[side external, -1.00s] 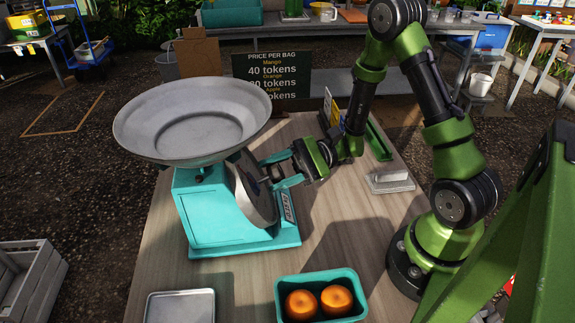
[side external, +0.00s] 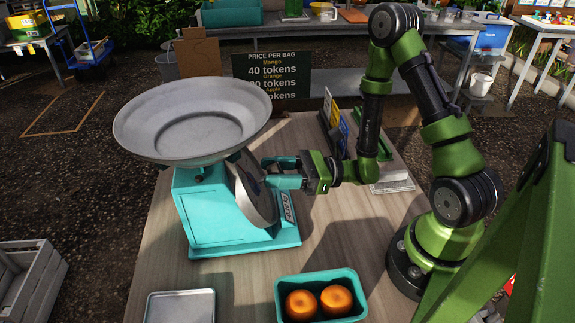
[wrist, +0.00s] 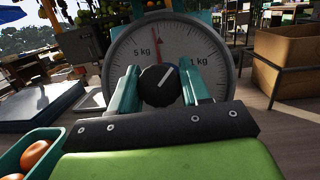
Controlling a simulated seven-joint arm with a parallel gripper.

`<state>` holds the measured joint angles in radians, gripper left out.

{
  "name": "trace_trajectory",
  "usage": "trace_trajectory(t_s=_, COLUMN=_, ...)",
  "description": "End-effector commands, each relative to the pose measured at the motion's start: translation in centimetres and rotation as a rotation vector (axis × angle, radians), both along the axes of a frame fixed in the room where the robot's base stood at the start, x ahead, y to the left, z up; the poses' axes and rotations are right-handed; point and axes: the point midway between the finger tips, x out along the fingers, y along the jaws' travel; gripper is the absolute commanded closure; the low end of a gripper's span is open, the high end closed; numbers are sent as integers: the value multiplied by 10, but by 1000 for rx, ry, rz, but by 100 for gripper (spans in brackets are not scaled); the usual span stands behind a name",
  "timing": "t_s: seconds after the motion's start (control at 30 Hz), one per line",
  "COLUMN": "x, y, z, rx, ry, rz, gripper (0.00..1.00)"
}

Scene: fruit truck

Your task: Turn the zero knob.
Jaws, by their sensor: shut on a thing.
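The teal scale (side external: 212,215) stands on the wooden table with a round grey metal pan on top. Its dial faces right in the side view and fills the upper middle of the wrist view (wrist: 205,45). The red needle (wrist: 157,45) points up, slightly left of vertical. The black zero knob (wrist: 158,88), with a white line tilted to the upper right, sits at the dial's centre. My gripper (side external: 272,172) is shut on the knob, one teal finger at each side. The knob is hidden in the side view.
A teal bin (side external: 344,277) with two oranges stands at the table's front, beside a flat metal tray (side external: 180,306). A price board (side external: 271,76) stands beyond the table.

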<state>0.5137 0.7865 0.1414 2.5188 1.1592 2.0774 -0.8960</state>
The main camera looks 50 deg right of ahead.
Motion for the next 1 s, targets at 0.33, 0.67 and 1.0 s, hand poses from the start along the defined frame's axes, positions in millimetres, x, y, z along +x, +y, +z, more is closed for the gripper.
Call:
trace_trajectory(t_s=0.33, x=0, y=0, z=1, rx=24, ry=23, rz=-15, gripper=84)
trace_trajectory(t_s=0.67, x=0, y=0, z=1, rx=23, ry=21, rz=-14, gripper=40)
trace_trajectory(t_s=1.0, x=0, y=0, z=0, rx=21, ry=21, rz=-14, gripper=31)
